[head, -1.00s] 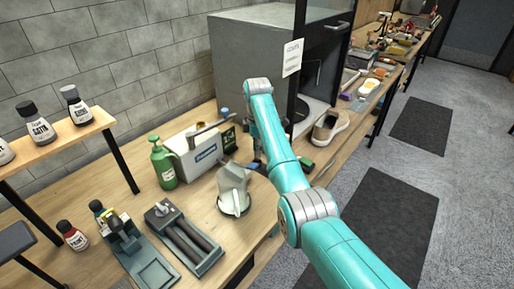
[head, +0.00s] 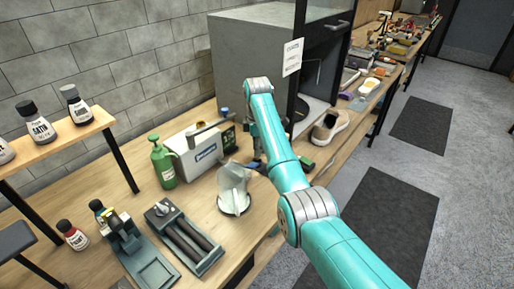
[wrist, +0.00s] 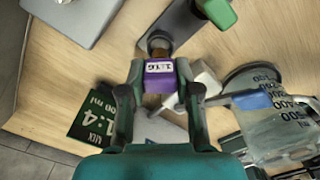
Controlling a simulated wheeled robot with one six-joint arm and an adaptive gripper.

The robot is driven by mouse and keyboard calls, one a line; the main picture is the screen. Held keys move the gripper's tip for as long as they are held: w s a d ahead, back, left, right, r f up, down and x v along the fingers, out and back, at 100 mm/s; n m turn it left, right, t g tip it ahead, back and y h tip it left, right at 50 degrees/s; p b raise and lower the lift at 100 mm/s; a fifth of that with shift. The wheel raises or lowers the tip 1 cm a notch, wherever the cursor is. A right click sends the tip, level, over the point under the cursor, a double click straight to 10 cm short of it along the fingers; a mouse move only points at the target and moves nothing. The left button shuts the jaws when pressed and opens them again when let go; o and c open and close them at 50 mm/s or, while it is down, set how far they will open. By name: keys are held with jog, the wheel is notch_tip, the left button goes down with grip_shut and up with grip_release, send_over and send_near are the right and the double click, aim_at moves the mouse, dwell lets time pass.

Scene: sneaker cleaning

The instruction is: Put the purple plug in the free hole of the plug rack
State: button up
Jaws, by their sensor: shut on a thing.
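The purple plug (wrist: 158,78) with a white printed label sits between the fingertips of my gripper (wrist: 158,84) in the wrist view, and the gripper is shut on it. A brownish tip (wrist: 160,44) extends from the plug's far end, against a dark grey round part (wrist: 151,36) on the bench. I cannot tell whether that part belongs to the plug rack or whether the tip is inside it. In the head view my gripper is mostly hidden behind my teal arm, and the plug is not clear there. No plug rack is clearly recognisable.
A clear measuring jug (head: 233,190) stands near the arm; it also shows in the wrist view (wrist: 285,133). A green spray bottle (head: 162,165), a white case (head: 198,152) and a dark green mix card (wrist: 92,119) stand nearby. A sneaker (head: 330,127) is on the right.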

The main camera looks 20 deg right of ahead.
jog(key=shift+f, duration=1.4)
jog(key=o, duration=1.2)
jog(key=shift+c, duration=0.2)
jog(key=shift+r, duration=3.7)
